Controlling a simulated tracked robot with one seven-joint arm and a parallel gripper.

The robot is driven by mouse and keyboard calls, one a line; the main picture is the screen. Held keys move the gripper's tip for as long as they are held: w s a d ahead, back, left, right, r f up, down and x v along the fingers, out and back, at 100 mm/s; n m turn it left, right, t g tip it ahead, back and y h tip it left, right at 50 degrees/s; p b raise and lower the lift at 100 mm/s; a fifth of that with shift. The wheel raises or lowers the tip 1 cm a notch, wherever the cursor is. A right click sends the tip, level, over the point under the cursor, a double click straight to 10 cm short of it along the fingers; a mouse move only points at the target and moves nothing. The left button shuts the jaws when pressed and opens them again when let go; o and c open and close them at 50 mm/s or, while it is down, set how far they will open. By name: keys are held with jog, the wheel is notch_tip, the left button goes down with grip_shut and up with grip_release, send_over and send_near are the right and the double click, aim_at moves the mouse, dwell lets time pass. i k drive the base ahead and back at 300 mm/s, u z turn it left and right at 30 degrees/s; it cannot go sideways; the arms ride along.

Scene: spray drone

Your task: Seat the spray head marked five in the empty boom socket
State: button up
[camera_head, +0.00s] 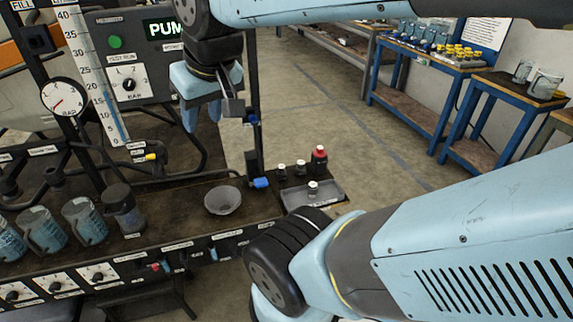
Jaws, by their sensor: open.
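My gripper (234,106) hangs in the air at upper middle, in front of the pump panel. Its jaws are open and I see nothing between them. I cannot read a number five on any part, so I cannot pick out the marked spray head. A small white-topped dark part (313,187) stands in a shallow grey tray (330,194) at the bench's right end. Two similar white-topped parts (282,171) (300,167) stand behind it. I cannot make out the boom or its empty socket.
A dark upright post (254,90) rises just right of my gripper. Blue tables (428,58) with bottles line the wall. Open floor (335,110) lies between.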

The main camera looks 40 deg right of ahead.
aim_at(281, 171)
jog(key=z, duration=1.1)
jog(key=k, duration=0.9)
jog(key=z, duration=0.05)
jog(key=i, duration=0.9)
jog(key=u, duration=0.2)
